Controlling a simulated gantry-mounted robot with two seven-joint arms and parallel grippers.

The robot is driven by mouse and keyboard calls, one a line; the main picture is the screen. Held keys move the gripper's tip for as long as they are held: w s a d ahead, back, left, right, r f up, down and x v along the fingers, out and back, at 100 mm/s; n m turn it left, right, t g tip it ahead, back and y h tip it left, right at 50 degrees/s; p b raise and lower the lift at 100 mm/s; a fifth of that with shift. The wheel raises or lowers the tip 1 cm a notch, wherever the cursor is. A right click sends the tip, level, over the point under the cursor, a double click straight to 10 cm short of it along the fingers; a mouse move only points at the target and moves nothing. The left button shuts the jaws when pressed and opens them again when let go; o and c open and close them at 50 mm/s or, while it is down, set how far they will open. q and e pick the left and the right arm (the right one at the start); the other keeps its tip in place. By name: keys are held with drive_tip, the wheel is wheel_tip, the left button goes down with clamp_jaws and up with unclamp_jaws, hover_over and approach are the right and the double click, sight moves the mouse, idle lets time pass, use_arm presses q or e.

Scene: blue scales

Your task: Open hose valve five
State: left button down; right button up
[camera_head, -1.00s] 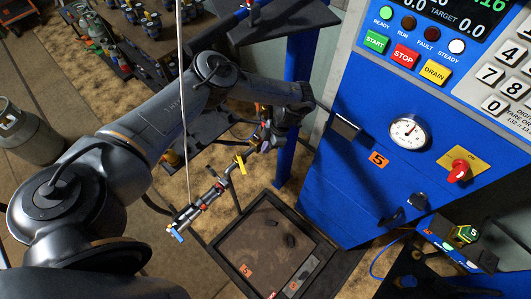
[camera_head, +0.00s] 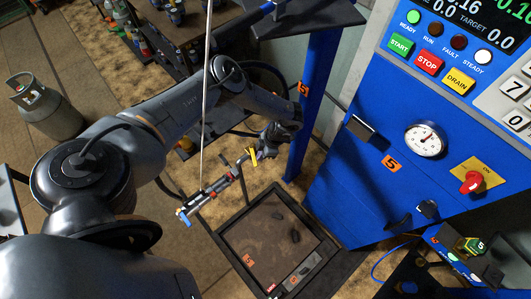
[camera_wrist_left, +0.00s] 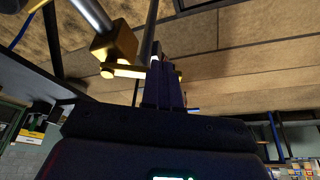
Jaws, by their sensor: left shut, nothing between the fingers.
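A hose pipe with several small valve levers hangs in the middle of the head view. Its yellow lever (camera_head: 253,157) is at the upper end, with a red part (camera_head: 213,192) along the pipe and a blue lever (camera_head: 185,218) at the lower end. My left gripper (camera_head: 264,140) is shut and empty, close beside the upper end of the pipe. In the left wrist view the shut fingers (camera_wrist_left: 163,85) are beside a brass valve body (camera_wrist_left: 115,43) and its yellow lever (camera_wrist_left: 125,70). I cannot tell whether they touch. My right gripper is not in view.
The blue scale cabinet (camera_head: 360,205) with orange 5 labels, a gauge (camera_head: 425,139) and a red knob (camera_head: 471,182) stands at right. A dark-framed platform (camera_head: 225,243) lies below the pipe. A blue post (camera_head: 314,100) rises behind my gripper. A gas cylinder (camera_head: 45,105) stands far left.

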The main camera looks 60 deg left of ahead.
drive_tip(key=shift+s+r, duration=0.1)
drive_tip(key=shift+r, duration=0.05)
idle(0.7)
use_arm(q)
drive_tip(key=shift+s+r+p, duration=0.1)
drive_tip(key=shift+s+p, duration=0.05)
drive_tip(key=shift+p, duration=0.3)
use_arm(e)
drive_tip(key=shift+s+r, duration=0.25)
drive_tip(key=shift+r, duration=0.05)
